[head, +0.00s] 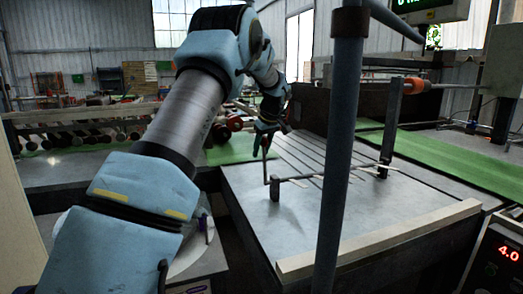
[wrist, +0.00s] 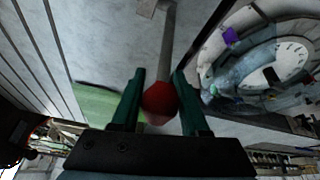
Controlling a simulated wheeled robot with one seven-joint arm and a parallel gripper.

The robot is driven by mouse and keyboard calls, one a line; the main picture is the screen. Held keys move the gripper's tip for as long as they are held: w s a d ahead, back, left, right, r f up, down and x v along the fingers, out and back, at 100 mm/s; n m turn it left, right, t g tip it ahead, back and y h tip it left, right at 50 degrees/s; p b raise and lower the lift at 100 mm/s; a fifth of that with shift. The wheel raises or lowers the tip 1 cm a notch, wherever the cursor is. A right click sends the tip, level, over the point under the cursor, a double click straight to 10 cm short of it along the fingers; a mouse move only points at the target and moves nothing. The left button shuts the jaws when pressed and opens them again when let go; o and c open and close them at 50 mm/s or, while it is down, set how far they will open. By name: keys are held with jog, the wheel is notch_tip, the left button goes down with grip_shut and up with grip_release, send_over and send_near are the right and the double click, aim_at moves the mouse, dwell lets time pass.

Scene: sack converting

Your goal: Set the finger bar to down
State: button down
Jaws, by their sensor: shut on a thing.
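The finger bar (head: 325,175) is a thin grey rod across the grey table (head: 240,205), held between a short post (head: 275,188) and a taller post (head: 390,130). A thin lever (head: 266,172) stands nearly upright at its left end. In the wrist view the lever's grey rod (wrist: 167,45) ends in a red ball knob (wrist: 160,98). My gripper (wrist: 160,78) has its two green fingers on either side of the knob and is shut on it. In the head view my gripper (head: 264,148) is at the lever's top, and the knob is mostly hidden.
A grey upright pole (head: 340,130) stands in front of the table. A pale wooden strip (head: 380,238) lines its near edge. A control box with a red 4.0 display (head: 508,253) is at lower right. Green belt (head: 450,160) lies behind.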

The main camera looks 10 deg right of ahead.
aim_at(264, 161)
jog(key=shift+s+f+b, duration=0.15)
jog(key=shift+b, duration=0.5)
jog(key=s+t+b, duration=0.1)
jog(key=b, duration=0.3)
jog(key=shift+d+f, duration=0.1)
jog(key=shift+d, duration=0.05)
jog(key=s+t+b, duration=0.1)
jog(key=b, duration=0.5)
jog(key=s+t+b, duration=0.2)
jog(key=b, duration=0.5)
jog(key=s+t+b, duration=0.1)
jog(key=b, duration=0.5)
jog(key=shift+s+d+f+y, duration=0.15)
jog(key=shift+s+d+y, duration=0.15)
jog(key=shift+s+y, duration=0.1)
jog(key=s+t+b, duration=0.1)
jog(key=s+b, duration=0.1)
jog(key=b, duration=0.5)
jog(key=shift+s+d+t, duration=0.1)
jog(key=shift+t, duration=0.2)
jog(key=shift+s+r, duration=0.1)
jog(key=shift+r, duration=0.1)
jog(key=shift+c, duration=2.2)
grip_release()
jog(key=b+v, duration=0.1)
jog(key=v, duration=0.6)
jog(key=shift+s, duration=0.15)
